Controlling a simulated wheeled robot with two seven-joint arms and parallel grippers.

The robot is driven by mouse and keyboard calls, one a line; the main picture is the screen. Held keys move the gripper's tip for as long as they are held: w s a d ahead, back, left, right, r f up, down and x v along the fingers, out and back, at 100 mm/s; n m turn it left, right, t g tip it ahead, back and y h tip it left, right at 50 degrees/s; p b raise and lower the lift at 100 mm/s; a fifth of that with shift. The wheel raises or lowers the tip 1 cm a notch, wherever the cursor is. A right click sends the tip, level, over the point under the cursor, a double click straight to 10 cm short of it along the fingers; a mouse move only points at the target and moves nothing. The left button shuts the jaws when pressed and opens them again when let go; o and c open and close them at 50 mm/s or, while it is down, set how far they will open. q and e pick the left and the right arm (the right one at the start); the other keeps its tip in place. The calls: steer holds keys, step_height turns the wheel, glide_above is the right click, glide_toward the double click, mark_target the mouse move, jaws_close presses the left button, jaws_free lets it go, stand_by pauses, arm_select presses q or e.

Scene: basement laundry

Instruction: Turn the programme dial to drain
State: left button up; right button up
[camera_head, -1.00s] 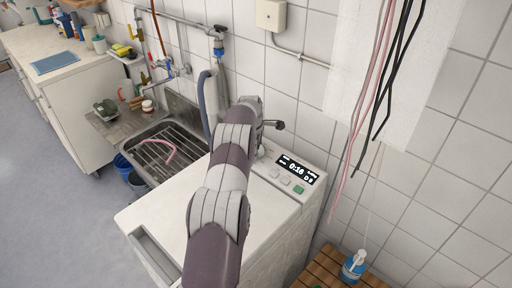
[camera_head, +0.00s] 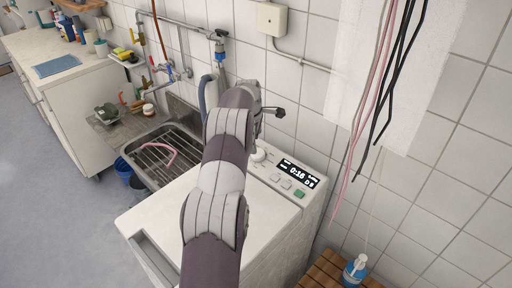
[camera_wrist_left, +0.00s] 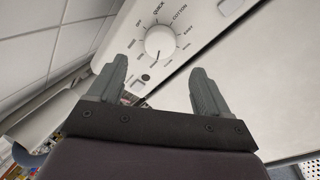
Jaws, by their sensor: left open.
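The programme dial is a round white knob (camera_wrist_left: 160,41) on the washing machine's panel, ringed by printed labels such as OFF, QUICK and COTTON. A short dark mark shows on the knob's lower edge in the left wrist view; I cannot read a drain label. In the head view the dial (camera_head: 258,154) shows just right of my arm. My left gripper (camera_wrist_left: 158,88) is open and empty. In the left wrist view the dial appears beyond and between its fingertips, apart from them. In the head view the gripper (camera_head: 276,112) is partly hidden by its wrist. My right gripper is not in view.
The white washing machine (camera_head: 150,212) has a lit display (camera_head: 298,173) and buttons beside the dial. A sink (camera_head: 160,150) is at its left. Pink and black cables (camera_head: 385,85) hang at the right. A blue bottle (camera_head: 354,269) stands on a wooden slatted stand (camera_head: 322,270).

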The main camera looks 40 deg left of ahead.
arm_select(q)
steer(key=p+v, duration=0.1)
steer(key=v, duration=0.4)
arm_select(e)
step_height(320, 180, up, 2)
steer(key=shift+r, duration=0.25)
